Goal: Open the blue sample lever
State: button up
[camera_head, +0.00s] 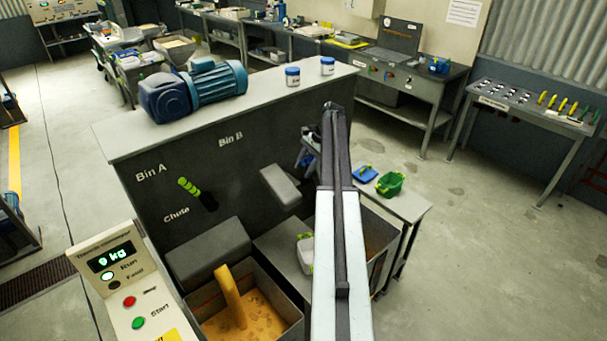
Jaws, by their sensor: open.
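A lever with a green grip (189,186) sticks out of the dark machine front (150,200), above the word Chute. A small dark-blue part (308,147) shows at the machine's right end, partly hidden by my arm; I cannot tell what it is. My arm reaches up through the middle of the picture. My gripper (333,112) is at its far end, open, with nothing seen in it. It appears in front of the machine's right end, well to the right of the green-gripped lever.
A blue motor (195,88) and two lidded jars (292,76) stand on the machine top. A control panel (125,278) is at lower left, beside a bin of yellow meal (265,312). A blue scoop (366,173) and green tub (390,184) sit on a side table. Floor at right is clear.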

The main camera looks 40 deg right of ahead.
grip_shut()
dwell(1.4)
